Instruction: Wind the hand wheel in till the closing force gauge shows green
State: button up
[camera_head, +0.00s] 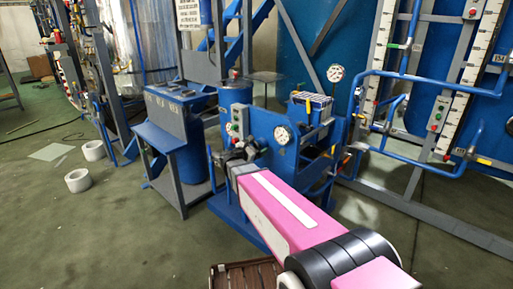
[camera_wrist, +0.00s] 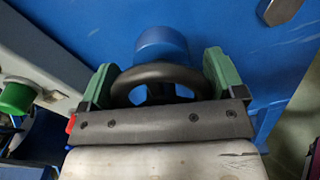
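The black hand wheel (camera_wrist: 160,76) with a blue hub (camera_wrist: 162,44) sits between the green fingers of my gripper (camera_wrist: 162,80) in the wrist view. A finger lies on either side of the rim, with no clear gap. Whether they press on it I cannot tell. In the head view my gripper (camera_head: 226,158) is at the left side of the blue machine (camera_head: 262,128); the wheel is hard to make out there. A round white gauge (camera_head: 283,135) is on the machine front and another gauge (camera_head: 335,73) stands above it. Neither dial can be read, and no green zone is discernible.
A control box (camera_head: 238,122) with buttons is just above my gripper; a green button (camera_wrist: 16,97) shows at left in the wrist view. A blue console (camera_head: 172,115) stands to the left. Blue pipework (camera_head: 400,75) is on the right. The floor at front left is mostly clear.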

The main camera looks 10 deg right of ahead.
jog(key=shift+s+m, duration=0.1)
jog(key=shift+m, duration=1.3)
jog(key=o, duration=0.7)
jog(key=v, duration=1)
jog(key=shift+s+a, duration=0.2)
jog(key=shift+a, duration=0.1)
